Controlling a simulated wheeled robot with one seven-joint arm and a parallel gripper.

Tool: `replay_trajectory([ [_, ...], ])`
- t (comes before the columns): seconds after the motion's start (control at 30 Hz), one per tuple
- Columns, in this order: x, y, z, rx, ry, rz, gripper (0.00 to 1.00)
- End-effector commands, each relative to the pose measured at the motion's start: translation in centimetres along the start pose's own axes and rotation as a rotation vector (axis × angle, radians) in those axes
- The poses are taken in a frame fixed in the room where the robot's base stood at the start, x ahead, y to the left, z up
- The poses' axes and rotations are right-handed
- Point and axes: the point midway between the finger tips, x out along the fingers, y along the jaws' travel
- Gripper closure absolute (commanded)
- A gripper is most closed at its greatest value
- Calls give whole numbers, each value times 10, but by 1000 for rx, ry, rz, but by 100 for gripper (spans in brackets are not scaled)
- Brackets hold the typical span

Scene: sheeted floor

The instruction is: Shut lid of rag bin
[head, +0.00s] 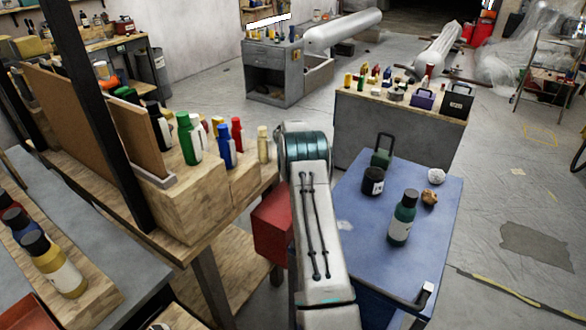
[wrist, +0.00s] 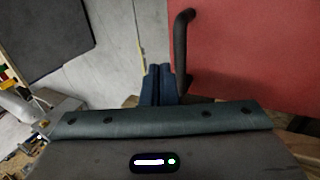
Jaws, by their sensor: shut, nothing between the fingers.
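A red box, which looks like the rag bin (head: 272,225), stands low between the wooden bench and the blue cart in the head view, partly hidden by my arm. In the wrist view a flat red panel (wrist: 250,55) with a dark bar handle (wrist: 181,50) fills the upper right. I cannot tell whether this panel is the lid or a side, or how far the lid stands open. My gripper (wrist: 158,80) is shut and empty, its blue fingertips just left of the handle's lower end. Contact is unclear. The head view does not show the fingers.
The blue cart (head: 430,225) right of my arm carries a green bottle (head: 402,218), a dark tin (head: 373,181) and small crumpled items. The wooden bench (head: 205,215) at left holds several bottles. Open floor (head: 500,215) lies right of the cart.

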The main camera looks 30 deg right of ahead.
Motion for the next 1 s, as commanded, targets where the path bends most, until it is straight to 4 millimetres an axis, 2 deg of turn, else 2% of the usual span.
replay_trajectory([
  [0.2,11,0,4,5,-1,1,100],
  [0.7,12,1,5,5,-1,1,100],
  [0.87,0,7,3,4,0,1,100],
  [1.0,-24,22,1,0,3,3,100],
])
